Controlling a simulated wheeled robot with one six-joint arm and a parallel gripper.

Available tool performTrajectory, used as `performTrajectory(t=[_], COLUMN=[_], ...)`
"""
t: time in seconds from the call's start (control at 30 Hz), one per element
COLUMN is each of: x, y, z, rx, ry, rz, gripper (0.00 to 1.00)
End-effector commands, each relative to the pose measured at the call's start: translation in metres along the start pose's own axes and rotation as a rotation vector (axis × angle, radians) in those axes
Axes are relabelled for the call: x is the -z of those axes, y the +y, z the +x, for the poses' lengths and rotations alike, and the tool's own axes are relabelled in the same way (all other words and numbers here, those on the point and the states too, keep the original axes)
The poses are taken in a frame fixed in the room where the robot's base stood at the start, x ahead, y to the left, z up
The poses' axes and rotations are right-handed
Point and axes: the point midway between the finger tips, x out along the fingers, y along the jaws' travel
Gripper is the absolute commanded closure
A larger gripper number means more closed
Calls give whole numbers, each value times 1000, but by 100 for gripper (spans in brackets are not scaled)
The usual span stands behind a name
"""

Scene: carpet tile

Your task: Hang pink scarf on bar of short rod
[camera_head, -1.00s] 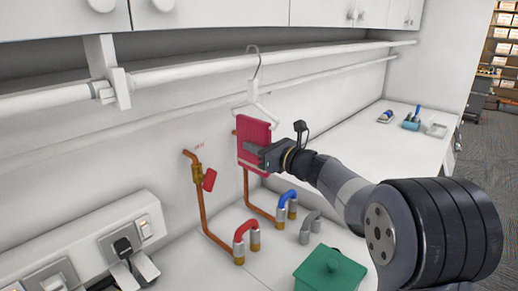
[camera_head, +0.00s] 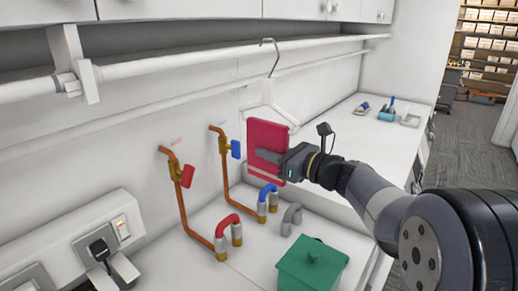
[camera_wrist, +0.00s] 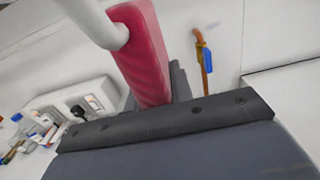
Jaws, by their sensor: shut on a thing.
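The pink scarf (camera_head: 268,136) is folded over a white hanger (camera_head: 287,112) with a thin metal hook (camera_head: 275,58). My gripper (camera_head: 272,160) is shut on the scarf and holds it upright in front of the back wall. The hook's top overlaps the upper white rod (camera_head: 200,61) in the head view; I cannot tell whether it rests on it. A thinner white bar (camera_head: 200,98) runs below, behind the hook. I cannot tell which is the short rod. In the wrist view the scarf (camera_wrist: 142,55) hangs from the white hanger bar (camera_wrist: 92,20), above the dark gripper body.
Cabinets (camera_head: 200,8) sit just above the upper rod, with a bracket (camera_head: 80,75) at left. Copper pipes with red (camera_head: 187,176) and blue (camera_head: 236,149) handles stand left of the scarf. A green lidded box (camera_head: 312,268) is below. The right counter is mostly clear.

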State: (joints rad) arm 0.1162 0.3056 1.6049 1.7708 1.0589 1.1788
Motion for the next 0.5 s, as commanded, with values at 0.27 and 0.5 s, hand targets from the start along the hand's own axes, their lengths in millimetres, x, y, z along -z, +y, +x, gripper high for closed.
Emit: performTrajectory(t=[0.27, 0.5], x=[-1, -1], y=[-1, -1], z=[-35, -64], rx=[4, 4], ry=[-1, -1], rz=[-1, -1], gripper=[100, 100])
